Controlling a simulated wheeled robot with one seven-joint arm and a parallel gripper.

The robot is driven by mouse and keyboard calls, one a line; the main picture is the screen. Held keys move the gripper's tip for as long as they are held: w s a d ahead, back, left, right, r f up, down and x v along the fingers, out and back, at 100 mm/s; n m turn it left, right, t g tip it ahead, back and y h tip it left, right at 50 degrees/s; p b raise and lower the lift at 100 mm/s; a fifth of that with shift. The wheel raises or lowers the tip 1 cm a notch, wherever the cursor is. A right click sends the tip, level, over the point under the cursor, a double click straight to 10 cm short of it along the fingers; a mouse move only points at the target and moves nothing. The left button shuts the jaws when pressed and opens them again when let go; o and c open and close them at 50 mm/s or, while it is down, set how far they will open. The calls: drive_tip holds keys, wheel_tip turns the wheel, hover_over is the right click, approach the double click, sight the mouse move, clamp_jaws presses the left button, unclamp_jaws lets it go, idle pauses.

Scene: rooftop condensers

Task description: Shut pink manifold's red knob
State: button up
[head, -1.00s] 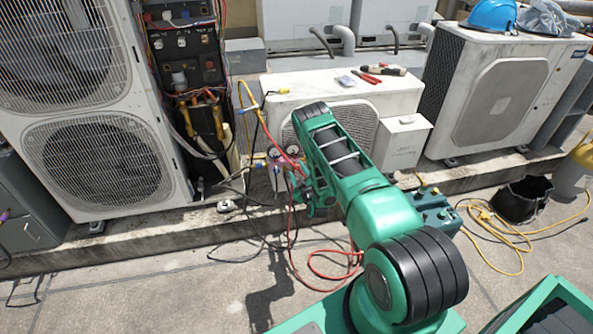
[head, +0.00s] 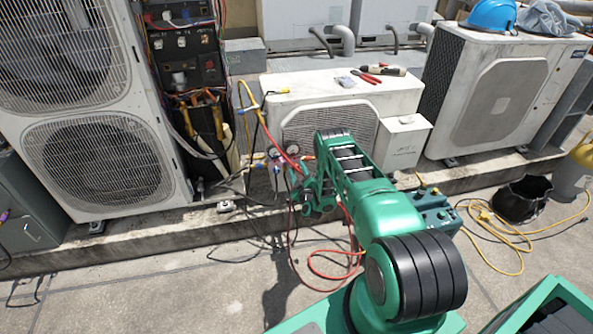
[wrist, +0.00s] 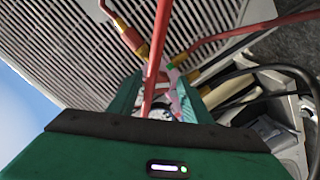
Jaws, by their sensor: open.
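The pink manifold (head: 275,167) with its round gauges hangs in front of the middle white condenser, with hoses running from it. In the wrist view part of the pink manifold (wrist: 175,88) shows just beyond and between my green fingers, partly covered by a red hose. My gripper (head: 311,196) is at the manifold's right side in the head view. In the wrist view my gripper (wrist: 158,100) is open. I cannot tell whether its fingers touch the manifold. I cannot clearly make out the red knob; hose, fingers and arm hide much of that area.
A red hose (head: 318,268) loops on the floor below the manifold. The middle condenser (head: 285,92) stands close behind, with pliers (head: 370,78) on top. The tall condenser unit (head: 95,160) stands left. A yellow cable (head: 497,235) and a black bucket (head: 522,199) lie to the right.

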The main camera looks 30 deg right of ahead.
drive_tip(key=shift+x, duration=0.8)
drive_tip(key=shift+c, duration=0.2)
drive_tip(key=c, duration=1)
